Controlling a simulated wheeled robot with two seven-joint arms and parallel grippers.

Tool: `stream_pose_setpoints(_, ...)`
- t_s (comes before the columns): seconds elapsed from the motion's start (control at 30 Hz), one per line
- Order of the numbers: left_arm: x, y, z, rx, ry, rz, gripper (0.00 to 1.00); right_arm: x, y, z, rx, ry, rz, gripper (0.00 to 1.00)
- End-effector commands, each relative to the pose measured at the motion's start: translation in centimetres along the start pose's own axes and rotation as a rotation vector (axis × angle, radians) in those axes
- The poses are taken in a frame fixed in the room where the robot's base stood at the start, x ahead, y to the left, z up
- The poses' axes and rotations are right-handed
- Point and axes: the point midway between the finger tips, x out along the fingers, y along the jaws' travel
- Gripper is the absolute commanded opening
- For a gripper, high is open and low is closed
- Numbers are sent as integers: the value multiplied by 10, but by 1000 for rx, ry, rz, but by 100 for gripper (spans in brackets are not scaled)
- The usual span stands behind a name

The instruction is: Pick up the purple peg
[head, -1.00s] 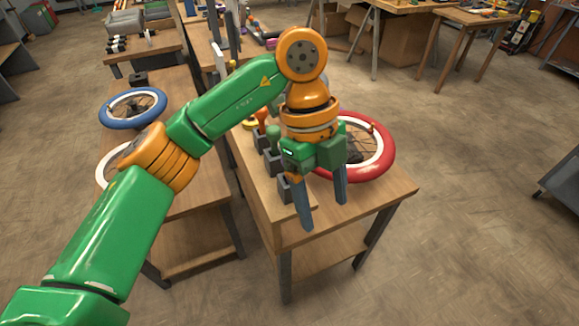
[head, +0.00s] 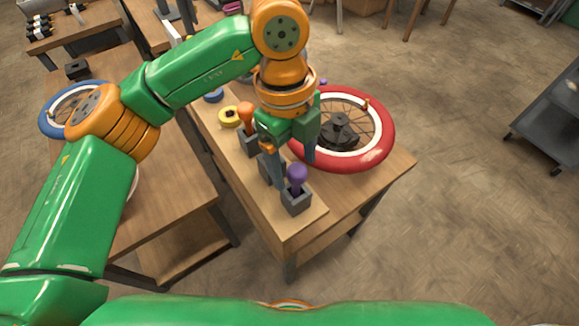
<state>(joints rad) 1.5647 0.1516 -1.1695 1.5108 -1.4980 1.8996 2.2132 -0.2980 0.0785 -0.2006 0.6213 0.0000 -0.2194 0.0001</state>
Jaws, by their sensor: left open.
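The purple peg (head: 297,178) stands upright in a dark grey square holder (head: 296,203) at the near end of a wooden board on the table. Its rounded purple head shows; its lower part is hidden inside the holder. My left gripper (head: 295,174) is open and empty, pointing down, with its two dark fingers just behind the peg in the picture. One finger overlaps the area by the middle holder (head: 268,168). I cannot tell whether the fingers are level with the peg head. My right gripper is not in view.
A blue-rimmed wheel (head: 52,120) lies on the left table. The table's near right corner is clear.

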Motion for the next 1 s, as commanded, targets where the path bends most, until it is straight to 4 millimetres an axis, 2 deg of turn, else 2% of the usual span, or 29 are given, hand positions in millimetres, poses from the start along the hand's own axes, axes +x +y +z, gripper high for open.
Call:
stream_pose_setpoints(0.1, 19, 3, -5, 2, 4, 4, 77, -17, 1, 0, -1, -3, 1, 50)
stream_pose_setpoints(0.2, 37, 2, -4, -1, 2, 2, 77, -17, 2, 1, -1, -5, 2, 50)
stream_pose_setpoints(0.43, 43, 1, -3, -1, 0, -1, 77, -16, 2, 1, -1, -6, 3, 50)
stream_pose_setpoints(0.47, 43, 1, -3, -1, 0, -1, 74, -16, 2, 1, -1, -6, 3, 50)
stream_pose_setpoints(0.73, 43, 1, -3, 0, 0, -1, 1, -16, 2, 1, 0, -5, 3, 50)
stream_pose_setpoints(1.0, 42, 1, -3, -1, 0, -1, 0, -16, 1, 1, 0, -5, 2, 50)
